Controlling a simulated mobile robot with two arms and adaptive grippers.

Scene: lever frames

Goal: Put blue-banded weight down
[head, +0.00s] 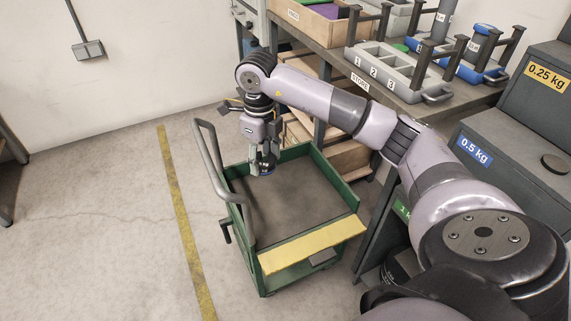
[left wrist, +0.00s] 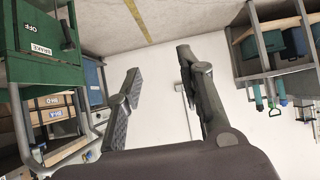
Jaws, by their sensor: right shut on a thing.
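My right gripper (head: 258,163) points down over the back left part of a green cart (head: 313,241).
The cart has a grey push handle (head: 209,165) on its left and a yellow strip (head: 312,245) at the front. A workbench with a grey numbered rack (head: 385,68) stands behind. Dark cabinets labelled 0.5 kg (head: 474,151) and 0.25 kg stand at the right. Floor at the left is free.

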